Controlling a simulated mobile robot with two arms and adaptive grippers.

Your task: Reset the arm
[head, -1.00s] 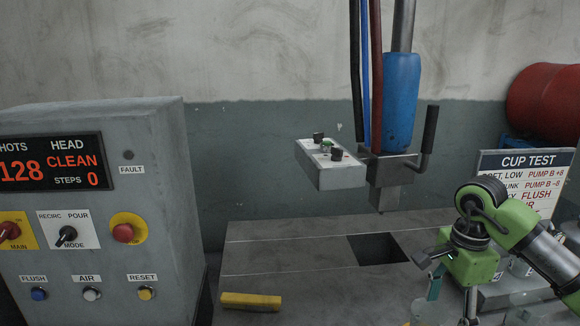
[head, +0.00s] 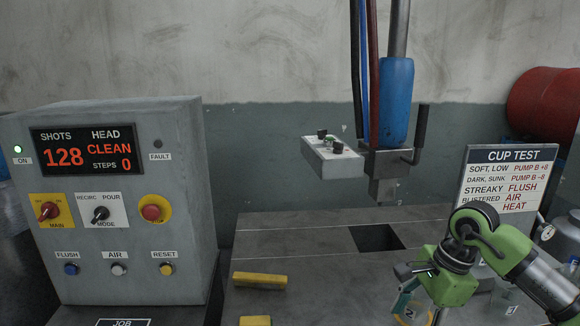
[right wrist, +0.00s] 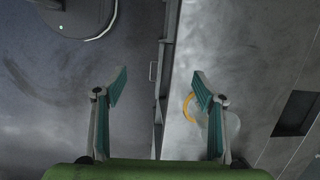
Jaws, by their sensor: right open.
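My right arm comes in from the right in the head view, with its green gripper (head: 420,300) pointing down at the lower right. In the right wrist view the two fingers of this gripper (right wrist: 160,86) stand wide apart with nothing between them, above the edge of a grey surface. My left gripper is in neither view.
A control cabinet (head: 130,245) stands at the left. A mixing head with a blue cylinder (head: 396,100) hangs above the grey table (head: 310,275), which has a square hole (head: 376,238). Yellow blocks (head: 260,280) lie in front. A cup test sign (head: 508,180) stands right.

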